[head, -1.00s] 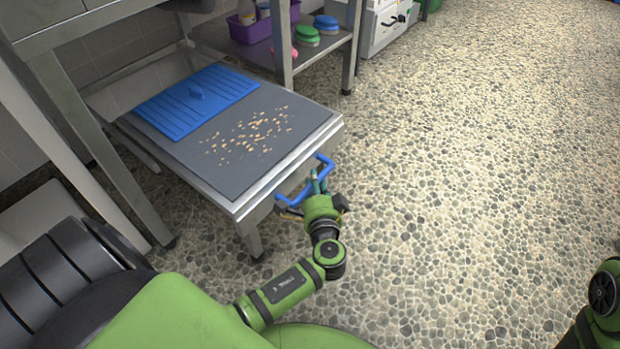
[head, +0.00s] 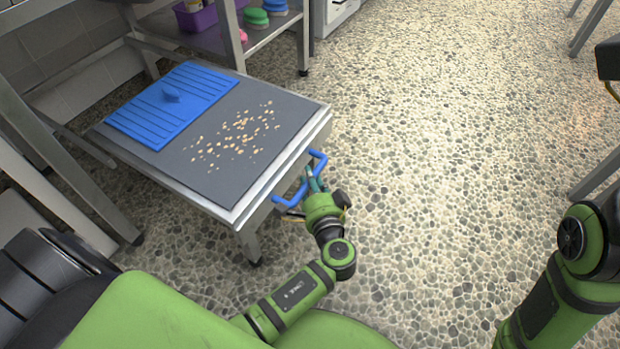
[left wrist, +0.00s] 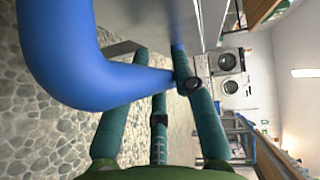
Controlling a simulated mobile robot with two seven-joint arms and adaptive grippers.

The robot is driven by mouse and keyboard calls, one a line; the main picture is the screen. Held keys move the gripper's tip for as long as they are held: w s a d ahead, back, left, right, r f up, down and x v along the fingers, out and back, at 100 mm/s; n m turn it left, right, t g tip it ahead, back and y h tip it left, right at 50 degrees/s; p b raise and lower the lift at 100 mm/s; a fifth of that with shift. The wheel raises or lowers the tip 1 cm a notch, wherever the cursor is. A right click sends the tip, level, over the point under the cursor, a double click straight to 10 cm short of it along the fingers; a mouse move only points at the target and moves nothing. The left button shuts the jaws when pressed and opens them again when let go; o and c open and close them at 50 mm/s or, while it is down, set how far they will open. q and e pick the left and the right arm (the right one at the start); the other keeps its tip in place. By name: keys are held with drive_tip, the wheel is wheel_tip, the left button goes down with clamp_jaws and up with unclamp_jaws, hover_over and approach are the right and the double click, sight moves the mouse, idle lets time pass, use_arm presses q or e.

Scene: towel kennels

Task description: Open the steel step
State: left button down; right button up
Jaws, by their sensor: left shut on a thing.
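The steel step (head: 278,185) is a low, flat-topped unit standing out from under a steel counter at the left of the head view. Its top has a grey mat (head: 245,165) with scattered crumbs (head: 235,135) and a ridged blue lid-like panel (head: 172,103). A blue bar handle (head: 313,163) is on its front edge. My left gripper (head: 313,183) is shut on this handle. In the left wrist view, the teal fingers (left wrist: 165,110) close around the blue handle (left wrist: 75,65).
A steel shelf (head: 200,40) behind holds a purple bin (head: 200,16) and green and blue round items (head: 256,17). Steel legs (head: 595,175) stand at the right edge. The pebbled floor (head: 430,130) between is clear.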

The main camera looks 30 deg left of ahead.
use_arm(q)
drive_tip(key=c, duration=1)
unclamp_jaws()
drive_tip(key=v, duration=1.2)
drive_tip(key=shift+w+r, duration=0.1)
drive_tip(key=shift+r, duration=0.05)
